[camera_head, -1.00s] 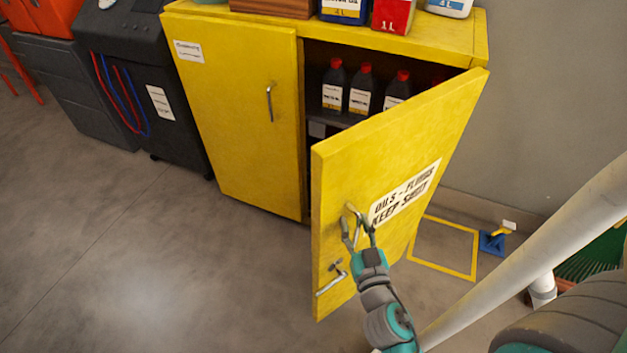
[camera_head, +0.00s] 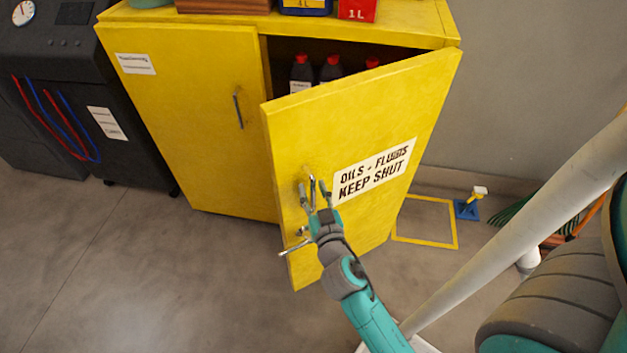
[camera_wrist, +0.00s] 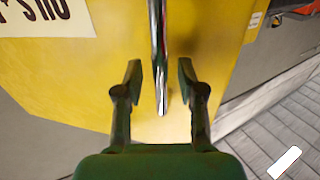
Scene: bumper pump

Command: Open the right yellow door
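The right yellow door (camera_head: 375,130) of the cabinet stands partly open, with a label reading "OILS - FLUIDS KEEP SHUT". It is hinged on the right, and its free left edge is swung out toward me. A metal bar handle (camera_head: 312,188) is near that edge; it also shows in the wrist view (camera_wrist: 157,60). My gripper (camera_head: 317,193) is at this handle. In the wrist view my gripper (camera_wrist: 160,82) is open, with one finger on each side of the handle's end and a visible gap on both sides.
The left yellow door (camera_head: 190,110) is shut. Dark bottles with red caps (camera_head: 331,68) stand inside the cabinet. A metal latch (camera_head: 296,246) sticks out low on the right door. A black machine (camera_head: 75,100) stands at left. The floor in front is clear.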

